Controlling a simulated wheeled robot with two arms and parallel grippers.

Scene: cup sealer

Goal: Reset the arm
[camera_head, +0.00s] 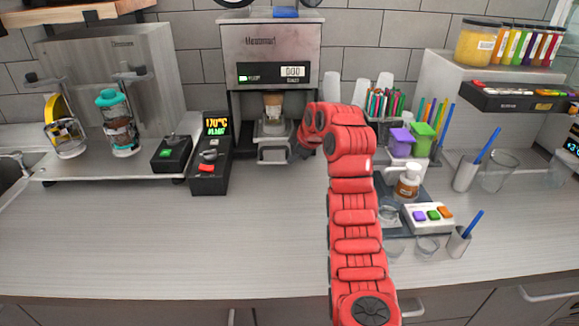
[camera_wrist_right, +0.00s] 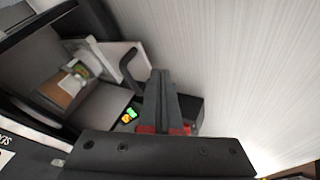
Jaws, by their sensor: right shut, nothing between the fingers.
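My right arm (camera_head: 357,215) is red and reaches up from the bottom edge over the counter in the head view. Its gripper (camera_head: 306,146) is at the arm's far end, just right of the cup sealer's holder, and is partly hidden by the wrist. In the right wrist view the gripper (camera_wrist_right: 160,75) has its dark fingers together with nothing between them. The cup sealer (camera_head: 270,45) stands at the back against the wall. A cup with brown contents (camera_head: 272,106) sits in its holder (camera_head: 275,143), and it also shows in the right wrist view (camera_wrist_right: 77,76). My left gripper is out of view.
A black control box (camera_head: 210,165) with a lit display stands left of the sealer. Right of my arm are a button pad (camera_head: 428,217), a brown-white bottle (camera_head: 407,181) and straw cups (camera_head: 466,173). The counter's front left (camera_head: 150,240) is clear.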

